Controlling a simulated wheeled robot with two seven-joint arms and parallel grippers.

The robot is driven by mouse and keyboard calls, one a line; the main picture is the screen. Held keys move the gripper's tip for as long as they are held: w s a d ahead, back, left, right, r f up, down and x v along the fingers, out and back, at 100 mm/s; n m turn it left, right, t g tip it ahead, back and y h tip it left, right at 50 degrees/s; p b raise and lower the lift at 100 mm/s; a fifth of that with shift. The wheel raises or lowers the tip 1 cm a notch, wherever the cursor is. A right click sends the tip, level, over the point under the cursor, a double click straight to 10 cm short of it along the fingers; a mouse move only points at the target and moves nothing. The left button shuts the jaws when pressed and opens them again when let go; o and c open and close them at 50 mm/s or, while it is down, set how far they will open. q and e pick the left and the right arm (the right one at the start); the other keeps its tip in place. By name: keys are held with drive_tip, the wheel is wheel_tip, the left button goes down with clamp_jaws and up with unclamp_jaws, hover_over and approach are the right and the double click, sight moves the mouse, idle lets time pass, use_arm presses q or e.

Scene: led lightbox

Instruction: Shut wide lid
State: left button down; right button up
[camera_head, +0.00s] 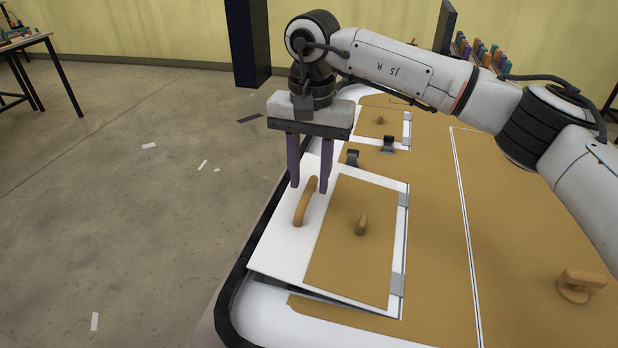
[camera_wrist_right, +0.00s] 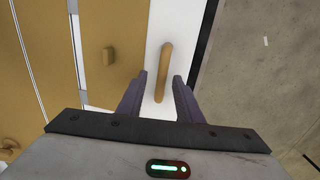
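The wide lid (camera_head: 270,239) is a white hinged panel with a tan face at the left edge of the work surface. Its left edge sits slightly raised, with a dark gap under its front edge. A long wooden handle (camera_head: 306,202) stands on its white strip, and a small wooden knob (camera_head: 362,225) is on its tan part. My right gripper (camera_head: 308,188) is open above the lid, its fingers on either side of the handle's far end. In the wrist view the handle (camera_wrist_right: 164,72) lies between the open fingertips (camera_wrist_right: 160,82); contact cannot be told. My left gripper is not in view.
Grey hinges (camera_head: 397,285) line the lid's right side. Another small panel with a knob (camera_head: 381,120) and dark clips (camera_head: 388,144) lie behind. A wooden knob (camera_head: 581,285) stands at the right. Open floor (camera_head: 130,200) lies to the left.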

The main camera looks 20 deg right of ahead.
drive_tip(key=shift+f, duration=0.65)
clamp_jaws()
idle(0.9)
unclamp_jaws()
wheel_tip(320, 180, up, 10)
drive_tip(key=shift+r, duration=0.2)
idle(0.3)
drive_tip(key=shift+d, duration=0.1)
